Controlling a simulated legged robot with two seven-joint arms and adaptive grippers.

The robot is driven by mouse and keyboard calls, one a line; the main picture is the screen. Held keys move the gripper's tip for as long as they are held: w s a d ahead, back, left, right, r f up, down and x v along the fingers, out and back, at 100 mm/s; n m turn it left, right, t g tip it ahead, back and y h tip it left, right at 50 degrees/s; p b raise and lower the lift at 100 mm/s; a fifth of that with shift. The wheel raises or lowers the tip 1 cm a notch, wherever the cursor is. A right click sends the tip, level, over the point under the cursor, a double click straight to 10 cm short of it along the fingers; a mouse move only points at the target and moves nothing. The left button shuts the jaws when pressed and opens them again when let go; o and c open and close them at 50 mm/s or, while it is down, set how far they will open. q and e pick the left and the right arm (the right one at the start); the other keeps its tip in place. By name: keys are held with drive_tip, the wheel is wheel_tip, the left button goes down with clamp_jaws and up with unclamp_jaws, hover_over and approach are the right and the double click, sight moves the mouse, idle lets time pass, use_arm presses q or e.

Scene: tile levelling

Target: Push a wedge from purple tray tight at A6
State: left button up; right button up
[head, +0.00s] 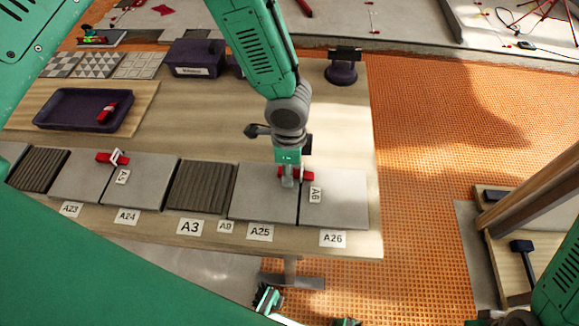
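The purple tray (50,118) lies on the board at the table's left, with red wedges (106,112) inside at its right end. The A6 label (315,195) lies on the right tile of the A25–A26 pair. My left gripper (288,178) is down at the joint by A6, its fingers closed around the left part of a red wedge (308,174). The wedge lies across the joint; the gripper partly hides it and any clip there. How far it sits in cannot be told. My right gripper (306,308) shows only as two separated fingertips at the bottom edge.
A purple box (196,60) and a dark purple holder (341,72) stand at the back. Dark ribbed tiles (202,187) lie between the grey ones. Orange floor (430,190) is clear at right.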

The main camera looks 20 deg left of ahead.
use_arm(q)
drive_tip(key=shift+r, duration=0.1)
drive_tip(key=shift+r, duration=0.4)
wheel_tip(320, 180, up, 11)
drive_tip(key=shift+f, duration=0.1)
